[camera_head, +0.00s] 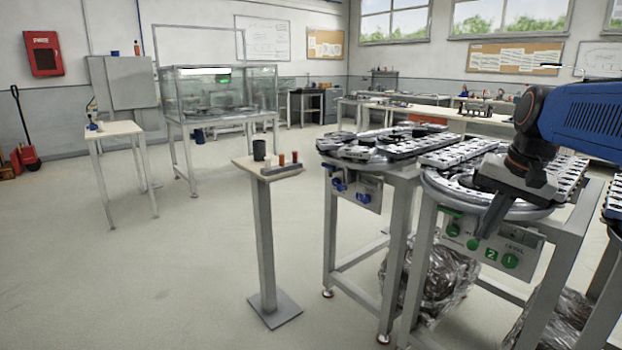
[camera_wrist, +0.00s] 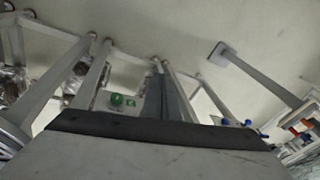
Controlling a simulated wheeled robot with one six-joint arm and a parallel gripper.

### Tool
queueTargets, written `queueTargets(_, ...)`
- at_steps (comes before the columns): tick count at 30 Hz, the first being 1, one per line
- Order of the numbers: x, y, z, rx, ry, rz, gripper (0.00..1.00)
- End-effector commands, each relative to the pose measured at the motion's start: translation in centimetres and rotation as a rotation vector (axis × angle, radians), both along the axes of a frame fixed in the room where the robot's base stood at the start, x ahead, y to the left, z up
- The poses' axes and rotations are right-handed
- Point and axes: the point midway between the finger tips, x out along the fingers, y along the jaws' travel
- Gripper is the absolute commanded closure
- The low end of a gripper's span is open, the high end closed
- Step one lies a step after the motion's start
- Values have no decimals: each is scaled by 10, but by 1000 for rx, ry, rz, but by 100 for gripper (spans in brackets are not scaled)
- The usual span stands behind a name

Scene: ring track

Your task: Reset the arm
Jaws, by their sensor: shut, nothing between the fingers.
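My gripper (camera_head: 492,222) hangs at the right of the head view, on the end of my blue and black arm. Its fingers are shut with nothing between them and point down in front of the nearer ring-track table (camera_head: 462,202). In the wrist view the shut fingers (camera_wrist: 168,92) stick out beyond the pale gripper body. The arm is bent, with its wrist over the table's edge. The fingers hide part of the panel with green buttons (camera_head: 490,250); whether they touch it I cannot tell.
A second ring-track table (camera_head: 372,150) stands to the left. A small pedestal (camera_head: 262,225) carries a dark cup (camera_head: 259,150) and several small parts. A glass case (camera_head: 220,92) and a small table (camera_head: 115,130) stand farther back. The floor at left is clear.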

Motion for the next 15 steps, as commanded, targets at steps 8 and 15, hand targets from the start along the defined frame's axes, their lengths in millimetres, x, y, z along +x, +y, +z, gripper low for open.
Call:
queueTargets(8,-74,49,-52,-104,-61,210,100)
queueTargets(15,-134,75,-106,-193,-119,391,100)
